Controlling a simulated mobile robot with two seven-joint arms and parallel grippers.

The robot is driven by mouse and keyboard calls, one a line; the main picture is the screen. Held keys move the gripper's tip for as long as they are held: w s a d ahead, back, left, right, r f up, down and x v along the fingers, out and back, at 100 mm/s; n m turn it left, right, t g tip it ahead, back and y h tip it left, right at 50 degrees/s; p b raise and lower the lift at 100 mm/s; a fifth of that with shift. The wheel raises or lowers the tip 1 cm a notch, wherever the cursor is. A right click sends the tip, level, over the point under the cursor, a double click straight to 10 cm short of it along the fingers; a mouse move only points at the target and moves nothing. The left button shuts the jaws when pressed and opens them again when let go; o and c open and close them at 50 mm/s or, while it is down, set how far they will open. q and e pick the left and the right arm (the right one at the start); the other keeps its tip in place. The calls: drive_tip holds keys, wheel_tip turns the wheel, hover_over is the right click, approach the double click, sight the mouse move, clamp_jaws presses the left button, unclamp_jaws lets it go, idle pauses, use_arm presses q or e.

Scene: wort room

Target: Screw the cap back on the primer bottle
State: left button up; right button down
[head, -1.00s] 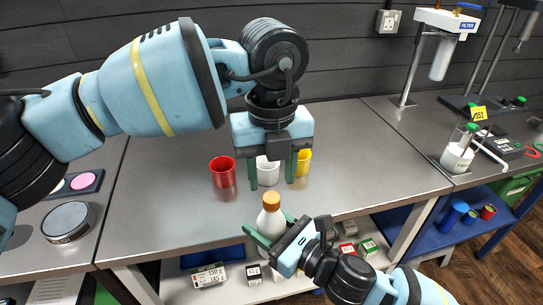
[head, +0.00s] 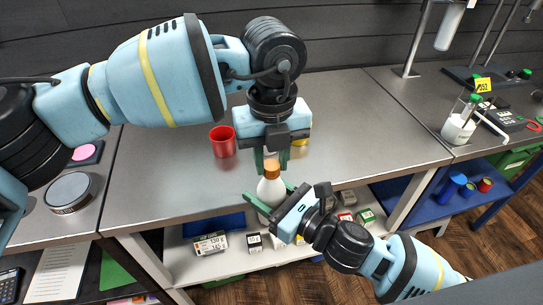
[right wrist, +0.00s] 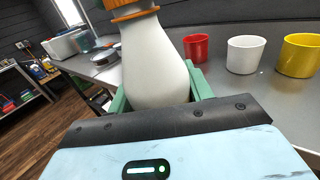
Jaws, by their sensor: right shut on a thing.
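The white primer bottle (head: 268,191) stands upright in front of the table edge. My right gripper (head: 270,205) is shut on its body; the right wrist view also shows the bottle (right wrist: 155,70) between green fingers. An orange cap (head: 271,168) sits at the bottle's top; its orange lower part (right wrist: 133,13) shows in the right wrist view, with the top cut off. I cannot tell how tightly it sits. My left gripper (head: 272,160) points down directly above the bottle, its fingertips at cap height, a small gap between them. Whether they touch the cap is unclear.
A red cup (head: 223,141) stands on the table behind; a white cup (right wrist: 245,54) and a yellow cup (right wrist: 299,54) stand beside it. A round tin (head: 68,192) is at left. A lower shelf (head: 196,266) holds small boxes. The table's middle right is clear.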

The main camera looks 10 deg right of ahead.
use_arm(q)
clamp_jaws()
drive_tip(key=m, duration=0.5)
drive_tip(key=shift+m, duration=0.4)
drive_tip(key=m, duration=0.4)
drive_tip(key=shift+m, duration=0.3)
drive_tip(key=m, duration=0.7)
drive_tip(key=shift+m, duration=0.4)
drive_tip(key=m, duration=0.9)
drive_tip(key=o, duration=0.9)
unclamp_jaws()
